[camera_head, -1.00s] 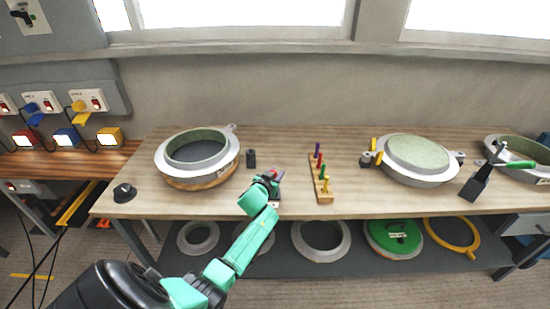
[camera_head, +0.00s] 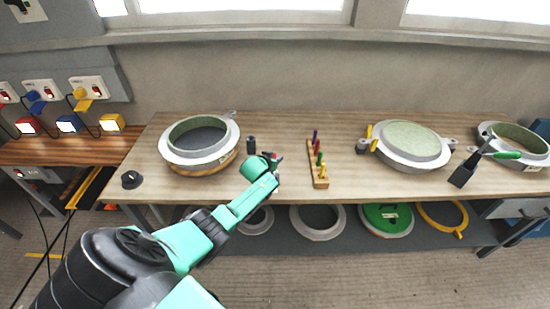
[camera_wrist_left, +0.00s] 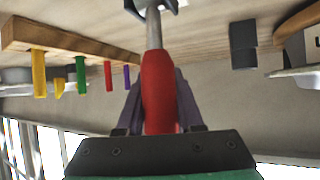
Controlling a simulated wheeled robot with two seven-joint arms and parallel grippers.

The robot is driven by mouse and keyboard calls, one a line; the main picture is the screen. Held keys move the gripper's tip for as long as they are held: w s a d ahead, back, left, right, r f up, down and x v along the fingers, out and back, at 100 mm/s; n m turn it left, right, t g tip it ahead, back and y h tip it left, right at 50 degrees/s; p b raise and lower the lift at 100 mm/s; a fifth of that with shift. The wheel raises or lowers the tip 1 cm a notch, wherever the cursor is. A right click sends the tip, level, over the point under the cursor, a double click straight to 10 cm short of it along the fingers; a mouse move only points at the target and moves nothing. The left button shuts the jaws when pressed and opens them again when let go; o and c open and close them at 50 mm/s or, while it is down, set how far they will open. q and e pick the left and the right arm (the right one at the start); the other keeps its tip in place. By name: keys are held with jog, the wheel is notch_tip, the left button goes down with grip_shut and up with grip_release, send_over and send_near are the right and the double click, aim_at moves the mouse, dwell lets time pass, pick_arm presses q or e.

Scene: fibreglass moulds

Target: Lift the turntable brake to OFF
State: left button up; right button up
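The brake lever has a red handle (camera_wrist_left: 158,90) on a metal rod, which runs to a dark bracket at the top edge of the left wrist view. My left gripper (camera_wrist_left: 160,100) has one finger on each side of the red handle and looks closed on it. In the head view my left gripper (camera_head: 271,160) is over the workbench, right of the turntable (camera_head: 205,167), a wooden disc bearing a grey ring mould with a green inside (camera_head: 198,138). The lever's base is hidden behind my arm there. Any ON or OFF marking is unreadable. My right gripper is out of view.
A wooden rack (camera_head: 318,165) with several coloured pegs stands right of my gripper. A small dark block (camera_head: 251,145) is close on its left. A black knob (camera_head: 132,180) sits at the bench's left end. More moulds (camera_head: 412,152) stand to the right.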

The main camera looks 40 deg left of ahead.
pick_arm(q)
jog(key=o, duration=0.4)
jog(key=shift+o, duration=0.2)
jog(key=shift+a+f, duration=0.1)
jog(key=shift+f, duration=0.05)
jog(key=shift+s+r, duration=0.2)
jog(key=shift+r, duration=0.1)
jog(key=p+v, duration=0.3)
jog(key=v, duration=1)
jog(key=shift+s, duration=0.35)
jog(key=shift+r, duration=0.1)
